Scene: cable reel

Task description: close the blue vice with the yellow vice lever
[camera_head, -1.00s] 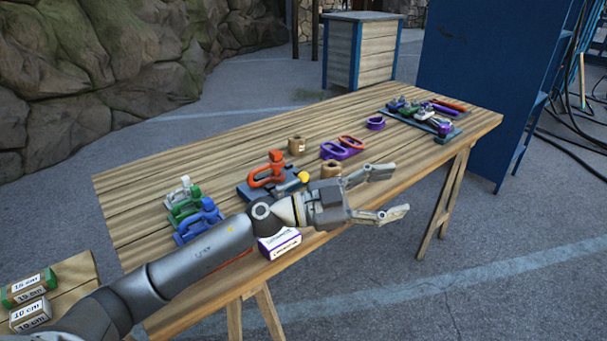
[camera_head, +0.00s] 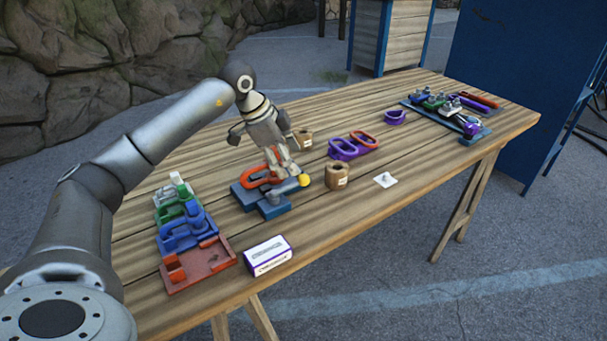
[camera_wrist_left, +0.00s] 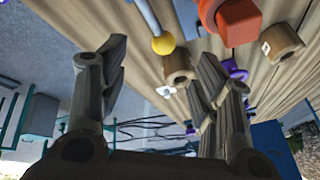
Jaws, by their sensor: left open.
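The blue vice (camera_head: 275,209) sits on the wooden table, with an orange chain-link-shaped piece (camera_head: 262,178) at its top. The yellow ball end of the vice lever (camera_head: 304,180) is at the vice's right side. In the left wrist view, the yellow ball (camera_wrist_left: 163,44) and its pale rod (camera_wrist_left: 149,17) appear between my finger outlines. My left gripper (camera_head: 281,168) points down over the vice, open, with nothing seen between its fingers. It hides part of the vice and orange piece. I cannot tell whether it touches them. My right gripper is not in view.
Red, blue, green and white holders (camera_head: 195,245) stand left of the vice, with a white-and-purple box (camera_head: 267,255) in front. Brown cylinders (camera_head: 337,176), purple and orange links (camera_head: 345,149) and a small white piece (camera_head: 385,180) lie to the right. The table's front right is clear.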

